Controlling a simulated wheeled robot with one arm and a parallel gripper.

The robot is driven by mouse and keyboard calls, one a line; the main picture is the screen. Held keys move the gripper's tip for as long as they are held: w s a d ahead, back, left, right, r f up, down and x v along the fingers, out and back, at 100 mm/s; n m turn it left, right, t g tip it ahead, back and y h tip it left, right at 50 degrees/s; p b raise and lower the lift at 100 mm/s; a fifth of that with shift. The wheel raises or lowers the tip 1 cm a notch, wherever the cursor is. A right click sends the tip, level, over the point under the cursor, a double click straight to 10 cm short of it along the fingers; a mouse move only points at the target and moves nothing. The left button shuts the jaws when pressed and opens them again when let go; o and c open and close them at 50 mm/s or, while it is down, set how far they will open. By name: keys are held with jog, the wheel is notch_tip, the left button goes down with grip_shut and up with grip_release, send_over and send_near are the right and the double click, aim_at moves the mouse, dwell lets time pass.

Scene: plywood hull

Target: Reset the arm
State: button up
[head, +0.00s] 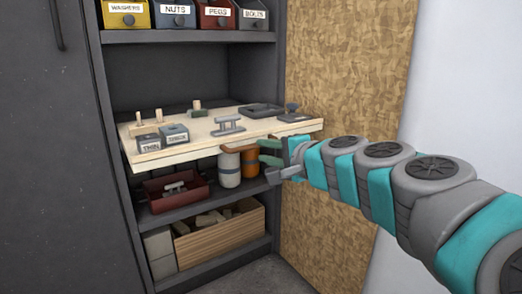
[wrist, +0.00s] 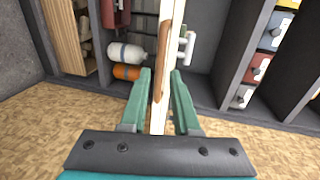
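My arm reaches in from the right in the head view, and my gripper (head: 268,153) is by the front edge of a pale wooden board (head: 180,153), toward its right end. In the wrist view my gripper (wrist: 162,84) shows two green fingers apart, with the board's edge (wrist: 157,122) and its brown handle (wrist: 168,65) seen in the gap between them. The fingers look clear of the handle; whether either touches the board is hard to tell. Nothing is held.
The board bears pegs, grey blocks and a cleat (head: 229,125). Below are white (head: 229,170) and orange canisters, a red tray (head: 160,199) and a wooden crate (head: 222,238). Labelled bins (head: 172,14) stand above. A chipboard panel (head: 335,95) is at right.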

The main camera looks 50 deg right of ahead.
jog(key=shift+s, duration=0.15)
dwell(0.5)
jog(key=w+a+f+n+g+y+p, duration=0.1)
jog(key=w+a+f+n+y+p, duration=0.15)
jog(key=a, duration=0.45)
jog(key=w+a+f+n+g+y+p, duration=0.1)
jog(key=w+a+f+n+g+y, duration=0.15)
jog(key=a, duration=0.35)
jog(key=s+a+f+n+g+y+p, duration=0.1)
jog(key=a+f+n+g+y, duration=0.15)
jog(key=a, duration=0.45)
jog(key=s+a+f+n+g+y+p, duration=0.1)
jog(key=a+f+n+g+p, duration=0.1)
jog(key=a+f+n, duration=0.35)
jog(key=s+a+f+n+g+h+p, duration=0.25)
jog(key=s+a+n+g, duration=0.2)
jog(key=s+a, duration=0.35)
jog(key=s+d+n+g+h+p, duration=0.1)
jog(key=s+g, duration=0.1)
jog(key=s, duration=0.3)
jog(key=s+d+f+n+g+h+p, duration=0.1)
jog(key=s+d+n+g, duration=0.1)
jog(key=s, duration=0.3)
jog(key=shift+s+p, duration=0.3)
jog(key=shift+p, duration=0.1)
jog(key=shift+g, duration=0.25)
